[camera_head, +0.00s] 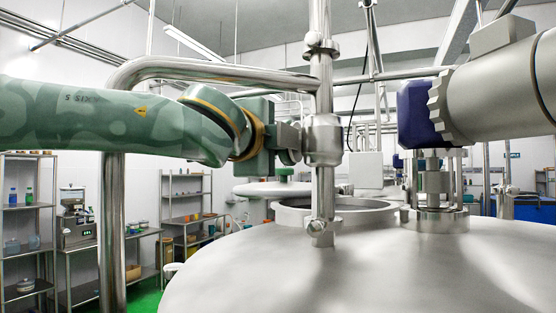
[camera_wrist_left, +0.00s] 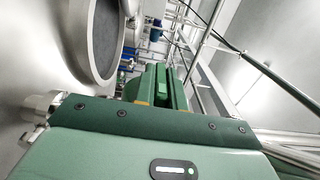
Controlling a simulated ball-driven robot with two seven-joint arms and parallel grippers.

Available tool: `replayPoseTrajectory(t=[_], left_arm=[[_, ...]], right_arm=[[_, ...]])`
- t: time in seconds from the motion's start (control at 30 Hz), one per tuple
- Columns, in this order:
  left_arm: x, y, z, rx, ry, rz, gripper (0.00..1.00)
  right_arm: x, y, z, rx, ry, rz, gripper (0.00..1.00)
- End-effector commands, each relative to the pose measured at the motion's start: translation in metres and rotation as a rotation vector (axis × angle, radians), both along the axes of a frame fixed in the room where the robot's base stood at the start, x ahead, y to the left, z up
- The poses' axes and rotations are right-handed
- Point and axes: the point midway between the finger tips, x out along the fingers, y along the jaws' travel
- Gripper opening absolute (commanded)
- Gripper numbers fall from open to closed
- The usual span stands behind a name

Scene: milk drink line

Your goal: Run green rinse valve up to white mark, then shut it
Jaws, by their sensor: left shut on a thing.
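My left arm comes in from the left in the head view, and its gripper (camera_head: 287,140) is up against the valve body (camera_head: 323,140) on the upright steel pipe. In the left wrist view the gripper's green fingers (camera_wrist_left: 160,88) are close together, with a narrow green piece, seemingly the rinse valve's handle (camera_wrist_left: 163,78), between them. The gripper is shut on it. The handle's angle is hard to tell, as the gripper hides most of it in the head view. I cannot make out a white mark in either view. My right gripper is in neither view.
A large steel tank (camera_head: 350,265) fills the lower right, with a round opening (camera_head: 335,205) on top. A motor drive (camera_head: 490,90) with a blue collar stands over it at right. A bent steel pipe (camera_head: 112,230) runs down at left. Shelves (camera_head: 25,220) stand farther back.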

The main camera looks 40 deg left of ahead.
Motion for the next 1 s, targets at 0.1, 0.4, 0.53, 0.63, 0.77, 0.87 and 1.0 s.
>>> replayPoseTrajectory(t=[0.1, 0.4, 0.53, 0.63, 0.77, 0.87, 1.0], left_arm=[[0.0, 0.0, -0.002, 0.003, -0.002, 0.0, 0.0], [0.0, 0.0, -0.001, 0.003, -0.001, 0.0, 0.0], [0.0, 0.0, -0.001, 0.002, -0.002, 0.0, 0.34], [0.0, 0.0, -0.001, 0.002, -0.003, 0.0, 0.34], [0.0, 0.0, -0.001, 0.002, -0.003, -0.001, 0.34], [-0.006, -0.002, 0.0, 0.001, -0.004, -0.002, 0.34], [-0.03, -0.01, 0.0, 0.004, -0.007, -0.002, 0.34]], right_arm=[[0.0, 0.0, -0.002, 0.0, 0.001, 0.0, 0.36], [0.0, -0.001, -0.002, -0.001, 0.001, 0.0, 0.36], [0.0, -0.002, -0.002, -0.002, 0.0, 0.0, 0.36], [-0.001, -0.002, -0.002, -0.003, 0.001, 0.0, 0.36], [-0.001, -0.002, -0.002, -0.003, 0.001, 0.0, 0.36], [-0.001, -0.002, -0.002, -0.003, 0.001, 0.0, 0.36], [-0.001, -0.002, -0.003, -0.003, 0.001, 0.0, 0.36]])
